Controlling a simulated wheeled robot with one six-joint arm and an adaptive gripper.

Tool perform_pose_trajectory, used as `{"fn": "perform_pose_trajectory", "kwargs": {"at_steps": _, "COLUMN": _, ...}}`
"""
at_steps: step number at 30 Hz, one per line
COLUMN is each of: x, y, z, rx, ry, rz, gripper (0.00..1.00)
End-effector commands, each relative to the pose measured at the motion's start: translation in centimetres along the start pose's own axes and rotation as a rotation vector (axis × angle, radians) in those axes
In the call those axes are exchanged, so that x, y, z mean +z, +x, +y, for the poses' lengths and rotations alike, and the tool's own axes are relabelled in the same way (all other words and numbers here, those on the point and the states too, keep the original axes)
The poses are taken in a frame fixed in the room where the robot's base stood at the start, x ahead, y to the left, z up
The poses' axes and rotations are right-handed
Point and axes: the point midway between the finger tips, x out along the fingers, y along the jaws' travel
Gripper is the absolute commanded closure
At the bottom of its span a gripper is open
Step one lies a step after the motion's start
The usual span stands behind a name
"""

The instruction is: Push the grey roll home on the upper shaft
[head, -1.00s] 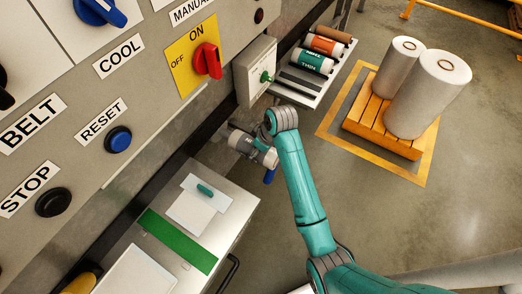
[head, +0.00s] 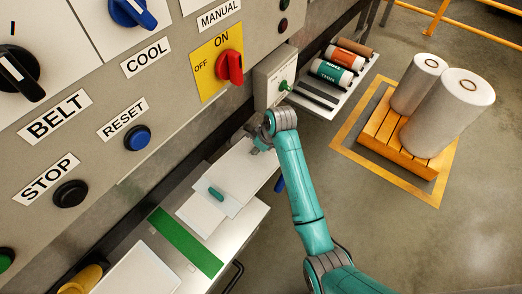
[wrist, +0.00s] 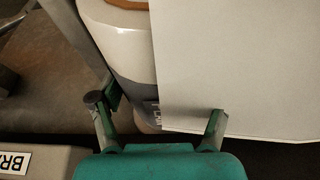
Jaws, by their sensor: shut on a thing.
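In the wrist view the grey roll (wrist: 137,85) lies between the fingers of my gripper (wrist: 160,118). It has a pale upper part, a grey band with partly hidden lettering and a brown core end at the top. My gripper is shut on it. A plain white sheet or panel (wrist: 235,65) covers the roll's right side. In the head view my gripper (head: 260,142) is beside the machine front, above the far end of the white cabinet. The roll is mostly hidden there. I cannot make out the upper shaft or how far the roll sits on it.
White sheets (head: 202,213) and a green strip (head: 186,242) lie on the cabinet top. Several coloured rolls (head: 332,73) lie on a shelf past the green-button box (head: 272,82). A pallet (head: 400,145) with two big white rolls stands right. The floor between is clear.

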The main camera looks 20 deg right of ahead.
Motion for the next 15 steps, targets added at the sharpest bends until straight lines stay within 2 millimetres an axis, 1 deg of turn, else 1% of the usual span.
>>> {"fn": "perform_pose_trajectory", "kwargs": {"at_steps": 4, "x": -0.33, "y": 0.06, "z": 0.02, "rx": 0.001, "ry": 0.0, "rz": 0.001, "gripper": 0.81}}
{"fn": "perform_pose_trajectory", "kwargs": {"at_steps": 13, "x": -0.38, "y": 0.08, "z": 0.02, "rx": 0.001, "ry": 0.0, "rz": 0.001, "gripper": 0.81}}
{"fn": "perform_pose_trajectory", "kwargs": {"at_steps": 14, "x": -0.38, "y": 0.08, "z": 0.02, "rx": 0.001, "ry": 0.0, "rz": 0.001, "gripper": 0.21}}
{"fn": "perform_pose_trajectory", "kwargs": {"at_steps": 15, "x": -0.38, "y": 0.08, "z": 0.02, "rx": 0.001, "ry": 0.0, "rz": 0.001, "gripper": 0.11}}
